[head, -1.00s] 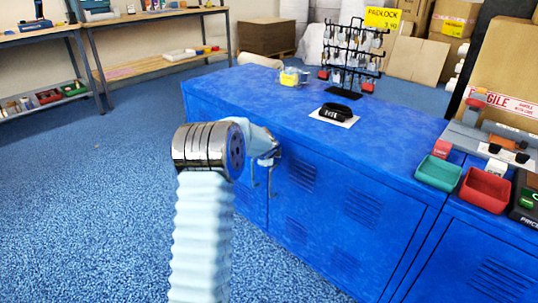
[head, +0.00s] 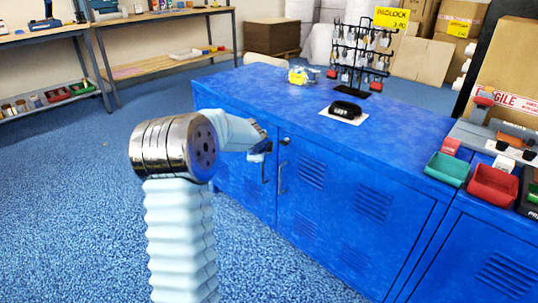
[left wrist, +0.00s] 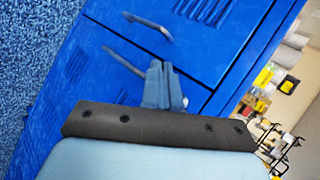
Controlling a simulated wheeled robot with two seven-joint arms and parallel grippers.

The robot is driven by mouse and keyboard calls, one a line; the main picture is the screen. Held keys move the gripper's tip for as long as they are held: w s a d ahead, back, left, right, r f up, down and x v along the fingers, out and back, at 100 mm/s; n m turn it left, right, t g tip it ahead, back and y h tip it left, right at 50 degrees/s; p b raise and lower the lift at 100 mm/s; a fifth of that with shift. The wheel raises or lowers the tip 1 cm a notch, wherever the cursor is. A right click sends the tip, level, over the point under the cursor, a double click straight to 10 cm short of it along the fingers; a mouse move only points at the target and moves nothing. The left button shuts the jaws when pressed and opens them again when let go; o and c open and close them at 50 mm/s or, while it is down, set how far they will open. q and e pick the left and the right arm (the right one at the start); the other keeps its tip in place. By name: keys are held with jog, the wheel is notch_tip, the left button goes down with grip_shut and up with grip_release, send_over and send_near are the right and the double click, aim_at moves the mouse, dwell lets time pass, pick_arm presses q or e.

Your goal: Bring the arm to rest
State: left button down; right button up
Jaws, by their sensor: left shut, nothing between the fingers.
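My left arm rises from the bottom of the head view and bends at the wrist. Its gripper (head: 264,149) points right, in front of the blue cabinet's left door, near the handles. In the left wrist view the gripper (left wrist: 163,72) is shut and empty, its two grey fingers together. The blue cabinet (head: 345,205) has its doors shut. Two bar handles show in the left wrist view, beyond the fingers; I cannot tell the exact gap to them. My right gripper is not in view.
On the cabinet top stand a padlock rack (head: 359,55), a black object on a white card (head: 345,112) and a small yellow item (head: 298,76). Green (head: 447,169) and red (head: 492,187) bins sit at right. Blue carpet (head: 80,200) at left is clear, with workbenches behind.

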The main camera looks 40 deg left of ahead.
pick_arm(q)
jog(key=shift+s+a+r, duration=0.1)
jog(key=shift+s+r, duration=0.85)
jog(key=shift+s, duration=0.15)
jog(key=shift+f, duration=0.1)
jog(key=s+d+f+n+g+h, duration=0.3)
jog(key=d+f+n+h, duration=0.25)
jog(key=d+f, duration=1.8)
jog(key=s+d+f+n+g+h, duration=0.2)
jog(key=s+d+f+n, duration=0.2)
jog(key=s+d, duration=0.6)
jog(key=s+d+f+n+g+h, duration=0.1)
jog(key=s+d+f+n+g, duration=0.1)
jog(key=s+d+f+n, duration=0.2)
jog(key=s+d+f, duration=0.3)
jog(key=s+d, duration=0.2)
jog(key=s, duration=0.3)
jog(key=shift+s+d+f+h, duration=0.25)
jog(key=shift+s+d+h, duration=0.1)
